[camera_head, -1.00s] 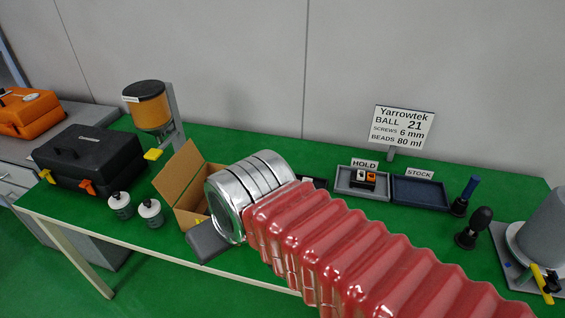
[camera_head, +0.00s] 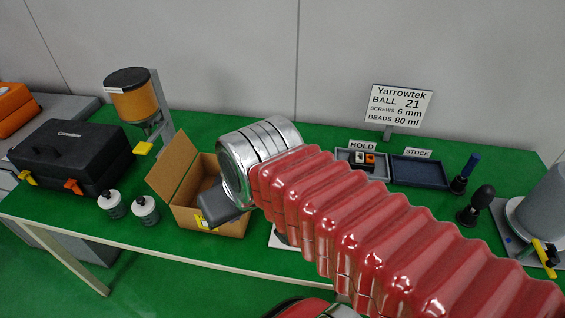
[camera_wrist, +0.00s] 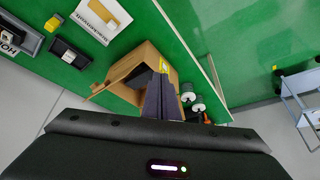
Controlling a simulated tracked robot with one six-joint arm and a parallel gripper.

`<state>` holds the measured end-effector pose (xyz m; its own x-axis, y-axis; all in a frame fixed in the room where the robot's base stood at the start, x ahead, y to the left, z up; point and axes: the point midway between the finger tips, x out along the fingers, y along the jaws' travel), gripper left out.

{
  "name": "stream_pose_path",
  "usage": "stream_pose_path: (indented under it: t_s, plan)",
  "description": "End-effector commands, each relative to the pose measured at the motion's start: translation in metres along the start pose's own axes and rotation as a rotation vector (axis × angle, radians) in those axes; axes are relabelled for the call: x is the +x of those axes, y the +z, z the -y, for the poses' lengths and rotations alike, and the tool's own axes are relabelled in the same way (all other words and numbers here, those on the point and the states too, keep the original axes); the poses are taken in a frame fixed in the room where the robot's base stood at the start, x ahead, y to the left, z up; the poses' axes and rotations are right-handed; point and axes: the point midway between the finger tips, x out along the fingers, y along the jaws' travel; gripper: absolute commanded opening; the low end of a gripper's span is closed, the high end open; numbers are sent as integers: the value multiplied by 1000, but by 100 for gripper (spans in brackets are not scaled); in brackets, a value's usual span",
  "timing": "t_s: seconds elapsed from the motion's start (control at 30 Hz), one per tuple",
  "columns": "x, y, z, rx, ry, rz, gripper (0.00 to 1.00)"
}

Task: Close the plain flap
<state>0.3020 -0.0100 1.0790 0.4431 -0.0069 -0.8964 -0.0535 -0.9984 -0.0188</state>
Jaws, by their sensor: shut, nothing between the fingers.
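An open brown cardboard box (camera_head: 181,218) stands on the green table, left of my arm in the head view. A plain brown flap (camera_head: 172,160) stands up and leans outward on its left side. A yellow mark shows by the box's front; the wrist view shows a yellow label on the box rim. The box (camera_wrist: 123,91) also shows in the wrist view, with its opening dark and partly hidden by my fingers. My gripper (camera_head: 212,212) is shut and empty, at the front right of the box opening. Its fingers (camera_wrist: 162,98) show together in the wrist view. Contact with the box is unclear.
The HOLD tray (camera_head: 352,172) and STOCK tray (camera_head: 420,172) are to the right.

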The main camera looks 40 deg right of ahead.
Motion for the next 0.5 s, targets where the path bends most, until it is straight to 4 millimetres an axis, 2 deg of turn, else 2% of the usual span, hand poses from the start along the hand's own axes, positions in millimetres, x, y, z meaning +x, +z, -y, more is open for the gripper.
stream_pose_path:
  t_s: [0.03, 0.5]
  plan:
    - [4, -1, -12, 30, 6, 20, 0]
    - [53, 8, -97, 486, 33, 245, 0]
